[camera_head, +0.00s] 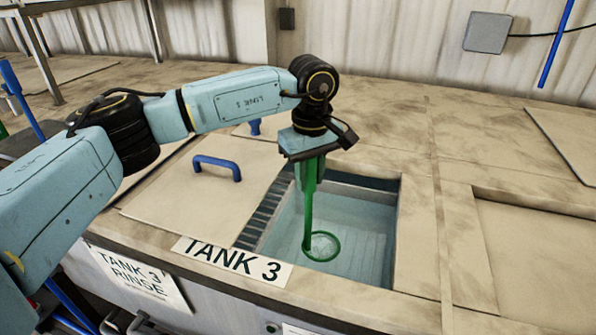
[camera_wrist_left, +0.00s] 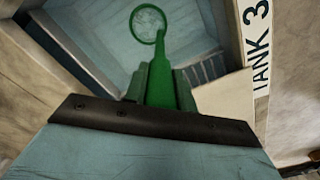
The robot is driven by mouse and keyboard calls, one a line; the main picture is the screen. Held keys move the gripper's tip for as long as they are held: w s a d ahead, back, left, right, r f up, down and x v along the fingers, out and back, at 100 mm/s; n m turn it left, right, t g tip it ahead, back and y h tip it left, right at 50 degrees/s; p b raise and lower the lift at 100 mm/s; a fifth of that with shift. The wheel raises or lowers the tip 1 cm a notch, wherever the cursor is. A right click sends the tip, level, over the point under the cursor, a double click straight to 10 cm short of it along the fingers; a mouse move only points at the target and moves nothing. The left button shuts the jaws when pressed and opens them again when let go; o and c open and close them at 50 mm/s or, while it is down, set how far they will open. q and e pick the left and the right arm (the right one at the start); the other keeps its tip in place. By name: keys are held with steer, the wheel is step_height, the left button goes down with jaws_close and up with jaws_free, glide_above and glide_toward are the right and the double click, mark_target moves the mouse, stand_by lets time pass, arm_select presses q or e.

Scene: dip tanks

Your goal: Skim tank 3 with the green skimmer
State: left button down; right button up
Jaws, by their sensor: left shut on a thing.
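My left gripper (camera_head: 311,172) is above the open tank 3 and shut on the upper part of the green skimmer (camera_head: 308,215). The skimmer hangs down from the gripper, with its ring at the lower end over or in the pale blue liquid of tank 3 (camera_head: 350,235); I cannot tell how deep it is. The left wrist view also shows the skimmer (camera_wrist_left: 158,85) running out from between the gripper fingers (camera_wrist_left: 160,88), its ring against the tank interior. The tank's lid (camera_head: 200,195) with a blue handle lies to the left of the opening. My right gripper is not in view.
A TANK 3 label (camera_head: 232,262) is on the front rim, and a TANK 3 RINSE sign (camera_head: 140,280) hangs on the front face. Another recess (camera_head: 540,250) lies to the right. A grey box (camera_head: 488,32) and a blue rod (camera_head: 556,45) are at the back wall.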

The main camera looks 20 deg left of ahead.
arm_select(q)
steer(key=shift+d, duration=3.75)
steer(key=s+a+b, duration=0.1)
steer(key=s+a, duration=0.2)
steer(key=a, duration=0.4)
steer(key=s+a+b, duration=0.2)
steer(key=s+a, duration=0.2)
steer(key=a, duration=0.4)
steer(key=shift+d, duration=0.1)
step_height(320, 180, up, 15)
steer(key=p, duration=0.9)
steer(key=shift+f, duration=0.1)
